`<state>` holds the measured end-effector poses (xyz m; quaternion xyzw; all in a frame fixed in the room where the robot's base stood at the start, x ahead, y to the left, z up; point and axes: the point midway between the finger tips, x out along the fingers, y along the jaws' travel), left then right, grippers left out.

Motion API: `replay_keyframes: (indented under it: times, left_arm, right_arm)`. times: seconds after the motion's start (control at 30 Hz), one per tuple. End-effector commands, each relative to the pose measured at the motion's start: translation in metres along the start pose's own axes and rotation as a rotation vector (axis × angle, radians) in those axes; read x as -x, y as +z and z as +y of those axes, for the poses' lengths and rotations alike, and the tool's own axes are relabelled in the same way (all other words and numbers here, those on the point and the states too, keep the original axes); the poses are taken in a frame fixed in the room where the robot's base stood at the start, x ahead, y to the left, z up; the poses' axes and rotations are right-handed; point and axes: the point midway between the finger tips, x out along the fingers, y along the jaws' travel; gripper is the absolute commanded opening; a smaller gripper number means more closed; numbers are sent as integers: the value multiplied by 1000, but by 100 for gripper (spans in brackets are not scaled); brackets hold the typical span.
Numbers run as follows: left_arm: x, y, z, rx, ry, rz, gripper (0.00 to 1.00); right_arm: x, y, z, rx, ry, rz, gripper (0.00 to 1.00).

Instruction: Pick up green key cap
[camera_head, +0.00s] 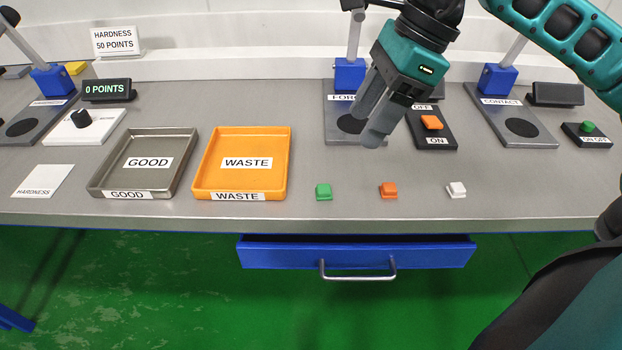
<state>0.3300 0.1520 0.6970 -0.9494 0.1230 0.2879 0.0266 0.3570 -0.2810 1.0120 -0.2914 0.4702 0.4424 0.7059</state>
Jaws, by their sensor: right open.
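The green key cap (323,191) sits on the grey table near its front edge, to the right of the orange WASTE tray. It is the leftmost of three small caps in a row. My right gripper (372,138) is above the table, up and to the right of the green cap, in front of the FORCE station. Its fingers point down and to the left, and it is open with nothing seen between them. It is apart from the caps. My left gripper is not in view.
An orange cap (389,190) and a white cap (456,190) lie to the right. The WASTE tray (286,165) and grey GOOD tray (101,172) are empty. The FORCE station (338,120) and a switch box (440,137) stand behind. A blue drawer (290,254) is under the table edge.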

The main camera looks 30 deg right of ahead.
Motion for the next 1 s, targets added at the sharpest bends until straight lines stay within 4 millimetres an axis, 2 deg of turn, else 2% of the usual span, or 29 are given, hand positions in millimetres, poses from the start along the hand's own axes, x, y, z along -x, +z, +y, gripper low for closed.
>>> replay_keyframes:
  times: [0.07,0.4,0.63,0.9,1.0]
  left_arm:
    - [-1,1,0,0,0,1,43]
    - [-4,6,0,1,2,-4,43]
    - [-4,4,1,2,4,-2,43]
    - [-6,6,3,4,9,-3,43]
    - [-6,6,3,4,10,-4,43]
  right_arm:
    - [-6,-2,-1,2,-5,11,57]
    - [-66,-2,0,1,-2,7,57]
    - [-83,-2,0,1,-1,6,57]
    - [-122,-3,-1,0,-1,6,57]
    - [-127,-3,-1,0,-2,5,57]
